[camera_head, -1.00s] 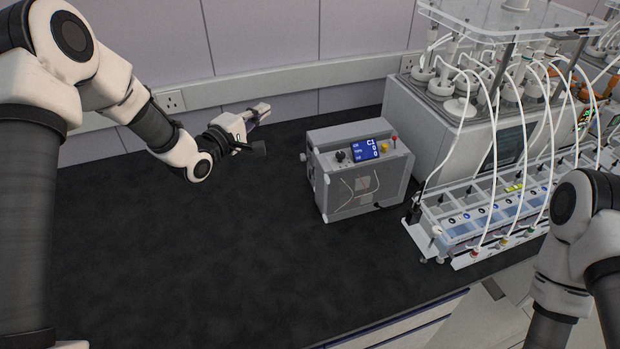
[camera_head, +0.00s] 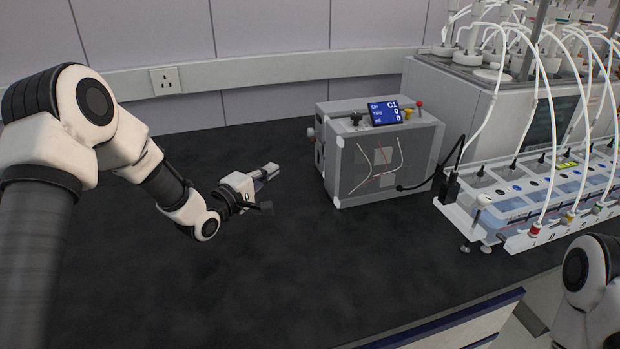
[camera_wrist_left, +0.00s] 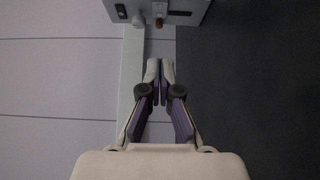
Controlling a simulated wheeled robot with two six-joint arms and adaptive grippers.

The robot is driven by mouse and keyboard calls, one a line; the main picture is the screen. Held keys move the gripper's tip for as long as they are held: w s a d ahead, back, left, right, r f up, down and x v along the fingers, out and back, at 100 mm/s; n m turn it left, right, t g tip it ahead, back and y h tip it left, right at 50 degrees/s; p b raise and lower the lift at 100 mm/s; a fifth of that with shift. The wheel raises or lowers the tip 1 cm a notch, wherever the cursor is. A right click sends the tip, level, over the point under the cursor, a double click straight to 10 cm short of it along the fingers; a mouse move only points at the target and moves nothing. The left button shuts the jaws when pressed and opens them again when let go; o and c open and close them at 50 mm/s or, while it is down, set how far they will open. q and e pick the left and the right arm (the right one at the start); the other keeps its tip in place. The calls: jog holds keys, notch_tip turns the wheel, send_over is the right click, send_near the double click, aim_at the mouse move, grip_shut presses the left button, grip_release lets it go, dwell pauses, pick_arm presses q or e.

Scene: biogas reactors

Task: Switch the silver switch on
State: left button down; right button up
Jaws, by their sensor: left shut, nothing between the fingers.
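A grey control box (camera_head: 384,168) stands on the dark bench, with a small blue display (camera_head: 385,112) on top. My left gripper (camera_head: 268,171) is low over the bench, left of the box and apart from it. Its fingers are shut and empty, pointing toward the box's left side. In the left wrist view the gripper (camera_wrist_left: 160,68) points at the box (camera_wrist_left: 195,8), with a gap between. That box side carries a pale round knob (camera_wrist_left: 138,20), a brownish knob (camera_wrist_left: 158,22) and small dark fittings. I cannot tell which part is the silver switch. My right gripper is out of view.
A larger grey unit (camera_head: 450,100) with glass vessels and white tubes stands right of the box. A wall socket (camera_head: 165,80) is behind. The bench left of and before the box is clear.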

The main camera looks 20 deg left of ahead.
pick_arm(q)
jog(key=shift+s+r, duration=0.1)
jog(key=shift+s, duration=0.05)
jog(key=p, duration=0.1)
send_near(318, 147)
jog(key=w, duration=0.1)
jog(key=w+a, duration=0.1)
jog(key=w, duration=0.1)
jog(key=shift+w+a+r, duration=0.1)
jog(key=shift+w+a, duration=0.15)
jog(key=shift+w, duration=0.15)
jog(key=d, duration=0.1)
jog(key=w+d, duration=0.1)
jog(key=d, duration=0.1)
jog(key=shift+w+d, duration=0.1)
jog(key=shift+w, duration=0.25)
jog(key=shift+w+d, duration=0.15)
jog(key=shift+d, duration=0.1)
